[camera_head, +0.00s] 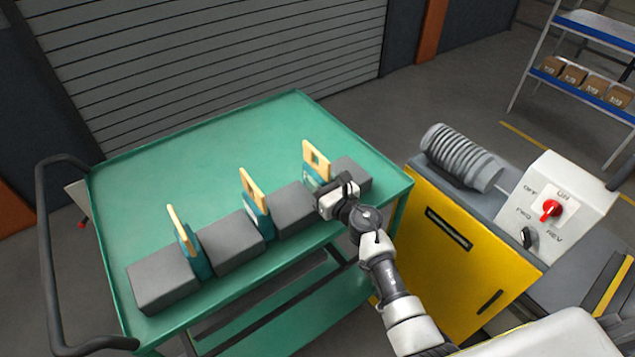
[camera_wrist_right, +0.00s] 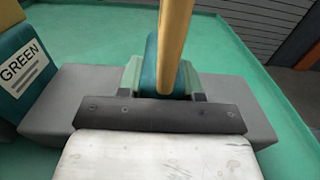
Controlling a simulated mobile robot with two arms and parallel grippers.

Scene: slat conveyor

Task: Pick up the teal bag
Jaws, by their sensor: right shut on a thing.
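A teal bag (camera_head: 311,182) with a tall cream-yellow handle stands upright between two grey blocks near the right end of the green cart. My right gripper (camera_head: 328,190) is at this bag and shut on it. In the right wrist view the teal body (camera_wrist_right: 150,68) shows between the fingers, with the yellow handle rising above. The gripper hides part of the bag, and I cannot tell whether it is off the cart top. Two similar teal bags, a middle one (camera_head: 256,219) and a left one (camera_head: 197,262), stand between the other blocks. My left gripper is not in view.
The green cart (camera_head: 190,160) has a clear rear area. Several grey blocks (camera_head: 232,242) line its front edge. In the right wrist view, a neighbouring bag (camera_wrist_right: 22,75) bears a "GREEN" label. A yellow machine (camera_head: 450,250) with a control box (camera_head: 560,190) stands to the right.

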